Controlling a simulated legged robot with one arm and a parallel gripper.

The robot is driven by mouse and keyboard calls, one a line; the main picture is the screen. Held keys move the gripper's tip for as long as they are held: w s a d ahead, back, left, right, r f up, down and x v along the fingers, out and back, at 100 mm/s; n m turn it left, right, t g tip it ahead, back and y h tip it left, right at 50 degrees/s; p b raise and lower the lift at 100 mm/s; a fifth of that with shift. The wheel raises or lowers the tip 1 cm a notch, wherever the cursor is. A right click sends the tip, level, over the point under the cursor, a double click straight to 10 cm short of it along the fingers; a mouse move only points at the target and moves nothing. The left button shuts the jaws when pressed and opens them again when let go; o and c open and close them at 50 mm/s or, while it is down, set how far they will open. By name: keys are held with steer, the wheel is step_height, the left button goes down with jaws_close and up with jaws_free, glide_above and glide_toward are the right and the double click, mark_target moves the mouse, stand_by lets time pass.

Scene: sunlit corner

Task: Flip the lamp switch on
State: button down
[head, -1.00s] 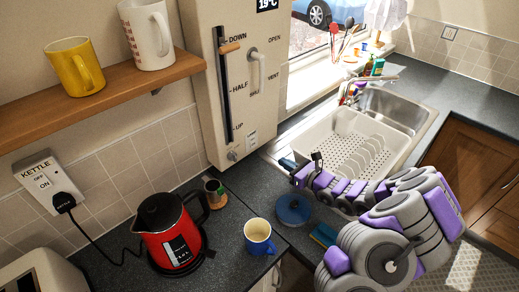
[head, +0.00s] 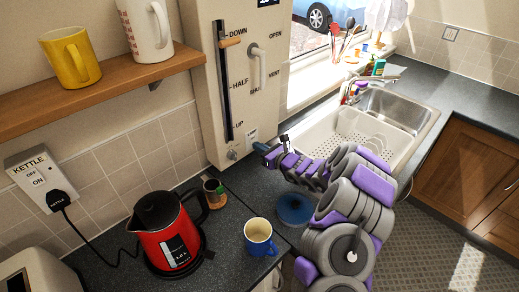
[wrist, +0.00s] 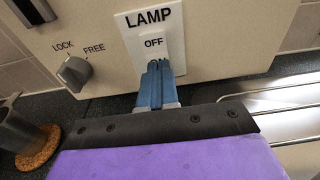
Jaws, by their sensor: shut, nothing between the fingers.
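The lamp switch (wrist: 152,42) is a white plate marked LAMP, with OFF showing on its face in the wrist view. It sits low on the cream panel (wrist: 225,40) and shows small in the head view (head: 251,137). My gripper (wrist: 157,72) is shut and empty, its blue fingers together in front of the lower part of the switch. The fingers hide that part, and I cannot tell whether they touch it. In the head view my gripper (head: 263,149) is at the panel's lower right corner, beside the switch.
A grey LOCK/FREE knob (wrist: 75,72) is left of the switch. The sink (head: 405,105) and white drainer (head: 325,135) lie to the right. A blue mug (head: 258,238), red kettle (head: 170,240) and round blue item (head: 294,209) stand on the counter below.

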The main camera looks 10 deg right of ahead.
stand_by(0.3)
steer(key=shift+a+f, duration=0.15)
steer(key=shift+w, duration=0.1)
steer(key=shift+s+d, duration=0.4)
steer(key=shift+d, duration=0.1)
steer(key=s+d, duration=0.2)
steer(key=s, duration=0.1)
steer(key=s+d+f+p, duration=0.1)
steer(key=s+d, duration=0.1)
steer(key=s, duration=0.2)
steer(key=s+d+p, duration=0.1)
steer(key=s+d, duration=0.2)
steer(key=shift+s+f, duration=0.35)
steer(key=shift+f, duration=0.05)
